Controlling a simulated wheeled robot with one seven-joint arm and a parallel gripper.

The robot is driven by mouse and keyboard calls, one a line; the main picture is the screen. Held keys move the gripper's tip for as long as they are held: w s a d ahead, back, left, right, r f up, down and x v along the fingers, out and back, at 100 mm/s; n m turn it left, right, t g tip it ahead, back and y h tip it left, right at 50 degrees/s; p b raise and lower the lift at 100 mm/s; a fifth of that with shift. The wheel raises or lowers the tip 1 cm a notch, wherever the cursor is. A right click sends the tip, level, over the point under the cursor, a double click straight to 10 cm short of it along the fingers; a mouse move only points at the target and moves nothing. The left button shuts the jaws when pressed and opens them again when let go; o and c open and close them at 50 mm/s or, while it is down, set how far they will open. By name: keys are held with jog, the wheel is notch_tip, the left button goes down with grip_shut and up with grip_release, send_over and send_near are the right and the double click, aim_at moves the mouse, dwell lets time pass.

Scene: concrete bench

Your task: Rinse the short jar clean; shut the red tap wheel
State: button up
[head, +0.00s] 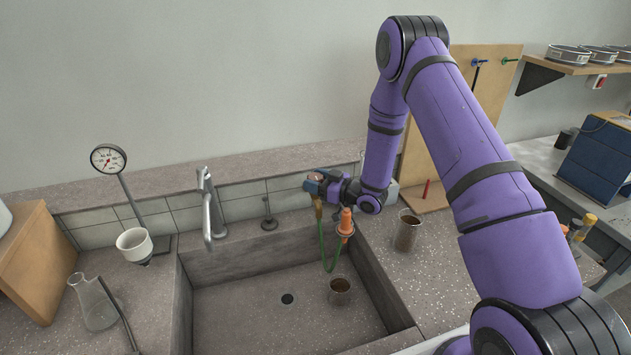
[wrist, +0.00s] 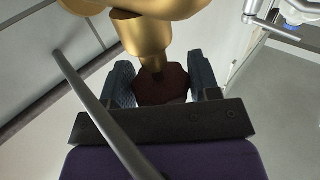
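The short jar (head: 339,291) stands upright in the sink (head: 235,322), right of the drain. It is small and looks brown inside. The brass tap (head: 318,206) is at the sink's back right corner, and it fills the top of the wrist view (wrist: 150,38). The dark red tap wheel (wrist: 162,86) sits between the two fingers of my gripper (wrist: 162,84), which appear to touch it on both sides. In the head view my gripper (head: 318,184) hides most of the wheel. A green hose (head: 328,250) loops from the tap to an orange nozzle (head: 345,223). I see no water running.
A taller brown jar (head: 408,232) stands on the bench right of the sink. A grey swan-neck tap (head: 210,207) rises behind the sink. At the left are a white cup (head: 134,242), a gauge (head: 108,158) and a glass flask (head: 92,302). The sink's left floor is clear.

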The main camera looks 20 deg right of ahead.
jog(key=shift+g, duration=0.3)
jog(key=shift+n+g+y, duration=1.3)
jog(key=shift+n+g, duration=0.1)
jog(key=shift+g, duration=0.1)
jog(key=shift+n+g+y, duration=0.9)
jog(key=shift+n+g, duration=0.5)
jog(key=shift+g, duration=0.6)
jog(key=o, duration=0.8)
jog(key=v, duration=1.1)
jog(key=shift+w, duration=0.15)
jog(key=shift+o, duration=0.3)
